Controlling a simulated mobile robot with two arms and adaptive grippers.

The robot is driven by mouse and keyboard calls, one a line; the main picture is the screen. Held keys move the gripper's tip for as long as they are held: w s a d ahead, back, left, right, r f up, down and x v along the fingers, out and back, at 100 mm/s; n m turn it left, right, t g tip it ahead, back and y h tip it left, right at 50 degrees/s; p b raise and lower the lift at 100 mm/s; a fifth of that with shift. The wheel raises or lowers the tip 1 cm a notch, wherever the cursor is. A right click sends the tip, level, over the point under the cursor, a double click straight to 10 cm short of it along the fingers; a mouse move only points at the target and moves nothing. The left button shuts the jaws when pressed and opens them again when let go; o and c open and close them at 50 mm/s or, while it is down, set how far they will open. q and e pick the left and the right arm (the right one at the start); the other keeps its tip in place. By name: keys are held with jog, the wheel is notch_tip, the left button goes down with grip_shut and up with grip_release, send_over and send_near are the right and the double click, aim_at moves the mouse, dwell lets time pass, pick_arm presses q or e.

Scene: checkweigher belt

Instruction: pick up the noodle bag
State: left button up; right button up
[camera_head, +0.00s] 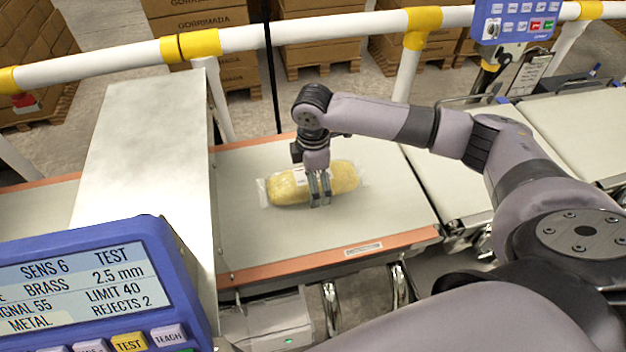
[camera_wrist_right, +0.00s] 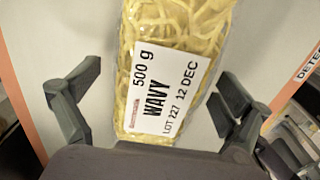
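The noodle bag (camera_head: 286,188) is a clear pack of yellow noodles lying flat on the grey belt section (camera_head: 260,235). In the right wrist view the bag (camera_wrist_right: 180,45) carries a white label (camera_wrist_right: 165,92) reading "500 g WAVY". My right gripper (camera_head: 320,203) is over the bag, right of its middle in the head view. In the wrist view its two fingers (camera_wrist_right: 158,85) stand open, one on each side of the bag, with gaps between them and the bag. My left gripper is not in view.
A metal detector tunnel (camera_head: 150,130) stands left of the bag, with a blue display panel (camera_head: 90,285) at the near left. A white and yellow rail (camera_head: 300,32) runs behind the belt. Another belt (camera_head: 445,185) lies to the right. The belt around the bag is clear.

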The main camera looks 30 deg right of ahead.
jog(key=c, duration=1.6)
jog(key=shift+c, duration=0.3)
jog(key=shift+r, duration=0.15)
